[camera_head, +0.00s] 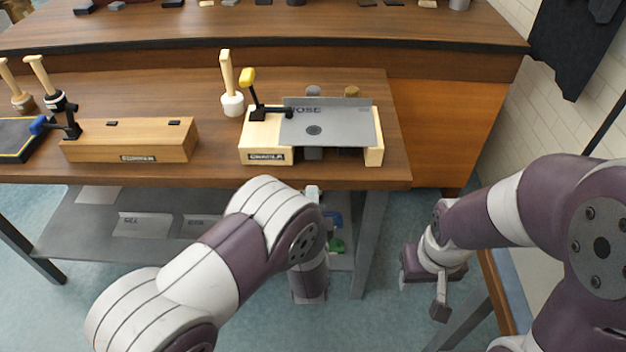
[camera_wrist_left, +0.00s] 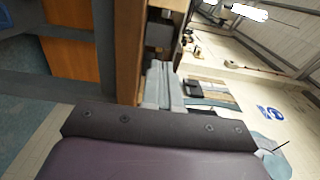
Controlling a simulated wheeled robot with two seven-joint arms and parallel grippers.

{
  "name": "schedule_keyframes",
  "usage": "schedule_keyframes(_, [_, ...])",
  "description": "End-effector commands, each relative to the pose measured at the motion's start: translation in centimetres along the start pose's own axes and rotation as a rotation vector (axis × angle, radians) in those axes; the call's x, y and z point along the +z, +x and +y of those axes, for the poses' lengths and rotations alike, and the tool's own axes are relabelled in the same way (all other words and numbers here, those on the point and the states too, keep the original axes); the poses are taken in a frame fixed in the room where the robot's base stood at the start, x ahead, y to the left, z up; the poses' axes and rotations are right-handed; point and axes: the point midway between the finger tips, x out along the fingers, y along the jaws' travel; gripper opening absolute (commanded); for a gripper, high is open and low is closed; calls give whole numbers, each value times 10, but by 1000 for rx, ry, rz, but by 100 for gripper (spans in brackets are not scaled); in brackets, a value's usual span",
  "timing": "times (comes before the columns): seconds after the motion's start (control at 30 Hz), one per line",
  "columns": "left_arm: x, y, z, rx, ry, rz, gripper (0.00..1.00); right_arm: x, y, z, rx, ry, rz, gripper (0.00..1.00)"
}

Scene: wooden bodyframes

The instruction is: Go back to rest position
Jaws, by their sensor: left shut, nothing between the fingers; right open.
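My left arm reaches in from the lower left of the head view and bends down in front of the workbench (camera_head: 215,178); its fingers cannot be made out there. In the left wrist view my left gripper (camera_wrist_left: 164,85) shows pale fingers, shut and empty. My right gripper (camera_head: 424,285) hangs low at the right of the head view, beside the bench and above the floor. It is open and empty. Neither gripper touches a workpiece.
On the bench stand a wooden frame (camera_head: 258,143) with a grey metal plate (camera_head: 345,128) and yellow-handled clamp (camera_head: 248,80), a wooden block (camera_head: 140,140) and mallets (camera_head: 229,85). A lower shelf (camera_head: 85,230) lies below. A brick wall (camera_head: 512,130) is at right.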

Motion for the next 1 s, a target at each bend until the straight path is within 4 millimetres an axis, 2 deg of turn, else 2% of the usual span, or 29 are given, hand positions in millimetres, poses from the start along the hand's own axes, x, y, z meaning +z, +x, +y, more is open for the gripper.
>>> schedule_keyframes(0.13, [0, -16, 0, 0, 0, 1, 0, 0, -1, 0, 0, 0, 0, 43])
schedule_keyframes(0.27, [0, -18, 0, 0, -9, -1, 0, 0, -1, 0, 0, 0, 0, 43])
schedule_keyframes(0.33, [0, -19, 8, 37, -85, 0, 0, 0, -1, 0, 0, 0, 0, 43])
schedule_keyframes(0.37, [-2, -19, 19, 91, -150, 6, 0, 0, -1, 0, 0, 0, 0, 43])
schedule_keyframes(0.4, [-5, -26, 43, 211, -243, 14, 0, 0, -1, 0, 0, 0, 0, 43])
schedule_keyframes(0.47, [-13, -47, 81, 455, -411, 5, 0, 0, -1, 0, 0, 0, 0, 43])
schedule_keyframes(0.5, [-17, -64, 97, 630, -535, -35, 0, 0, -1, 0, 0, 0, 0, 43])
schedule_keyframes(0.57, [-11, -90, 106, 867, -704, -160, 0, 0, -1, 0, 0, 0, 0, 43])
schedule_keyframes(0.63, [8, -122, 101, 1078, -848, -356, 0, 0, -1, 0, 0, 0, 0, 43])
schedule_keyframes(0.7, [35, -153, 84, 1216, -944, -569, 0, 0, -1, 0, 0, 0, 0, 43])
schedule_keyframes(0.83, [91, -202, 40, 1316, -1041, -924, 0, 0, -1, 0, 0, 0, 0, 43])
schedule_keyframes(0.93, [131, -225, 6, 1293, -1093, -1080, 0, 0, -1, 0, 0, 0, 0, 43])
schedule_keyframes(0.97, [143, -227, -5, 1267, -1117, -1096, 0, 0, -1, 0, 0, 0, 0, 43])
schedule_keyframes(1.0, [157, -220, -20, 1199, -1179, -1091, 0, 0, -1, 0, 0, 0, 0, 43])
